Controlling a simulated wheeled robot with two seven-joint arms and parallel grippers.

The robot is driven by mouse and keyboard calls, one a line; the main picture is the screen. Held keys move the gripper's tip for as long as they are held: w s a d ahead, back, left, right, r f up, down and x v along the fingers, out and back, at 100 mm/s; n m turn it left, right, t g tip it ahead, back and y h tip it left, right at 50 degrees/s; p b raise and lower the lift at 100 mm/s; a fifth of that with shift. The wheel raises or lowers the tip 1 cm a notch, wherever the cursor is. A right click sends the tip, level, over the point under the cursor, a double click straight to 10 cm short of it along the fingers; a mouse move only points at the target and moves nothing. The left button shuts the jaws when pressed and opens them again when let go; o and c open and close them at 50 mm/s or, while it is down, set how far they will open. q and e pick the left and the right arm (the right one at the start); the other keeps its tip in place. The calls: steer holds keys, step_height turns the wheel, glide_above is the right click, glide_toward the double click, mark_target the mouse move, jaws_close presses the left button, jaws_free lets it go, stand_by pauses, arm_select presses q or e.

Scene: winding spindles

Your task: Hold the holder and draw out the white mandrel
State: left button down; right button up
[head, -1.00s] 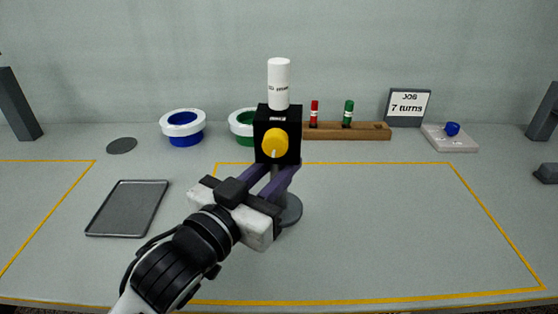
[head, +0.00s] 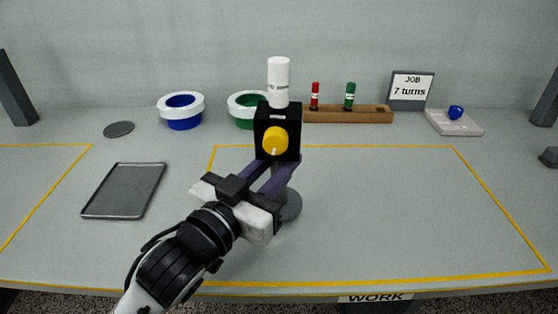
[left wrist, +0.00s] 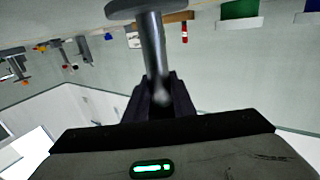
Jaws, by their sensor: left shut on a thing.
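The holder is a black block (head: 277,117) with a yellow knob (head: 274,141) on its front, on a grey post with a round grey base (head: 290,207). The white mandrel (head: 279,80) stands upright out of the block's top, its lower end hidden in the block. My left gripper (head: 278,178) is shut on the holder's post below the block. The left wrist view shows the grey post (left wrist: 154,50) between the two dark fingers (left wrist: 160,100), with the round base at the top. I cannot tell whether the base touches the table. My right gripper is out of view.
A grey tray (head: 124,191) lies at left. Blue (head: 182,111) and green (head: 247,109) rings with white rims stand behind. A wooden rack (head: 350,114) holds red and green spindles. A "7 turns" sign (head: 411,91) and a pale block (head: 454,122) stand at back right. The right work area is clear.

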arm_select(q)
steer(key=shift+f, duration=0.7)
stand_by(0.8)
